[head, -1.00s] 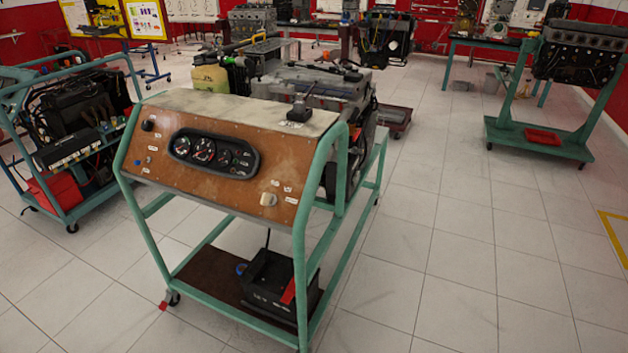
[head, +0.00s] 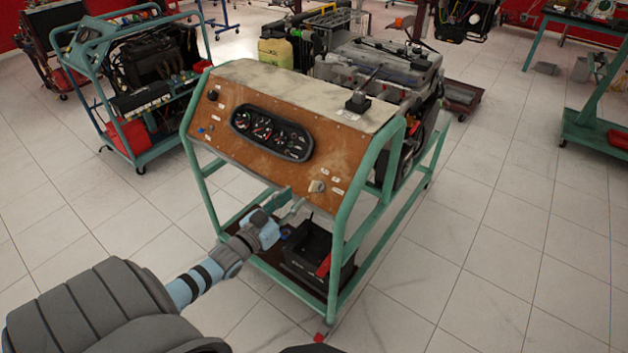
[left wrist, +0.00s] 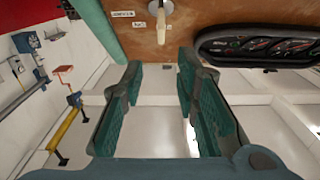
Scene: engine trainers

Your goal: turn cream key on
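The cream key (head: 317,186) sits at the lower right of the brown panel (head: 215,133) on the green engine trainer. It also shows at the top of the left wrist view (left wrist: 161,12), partly cut off by the edge. My left gripper (head: 289,200) is in front of the panel's lower edge, to the left of the key and a little lower. In the left wrist view its two green-padded fingers (left wrist: 160,72) are spread with nothing between them. The key is beyond the fingertips, apart from them. My right gripper is not in view.
A gauge cluster (head: 271,134) is in the panel's middle. The trainer's green frame (head: 340,255) surrounds a lower shelf with a black battery (head: 310,250). Another trainer cart (head: 150,85) stands at the back left.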

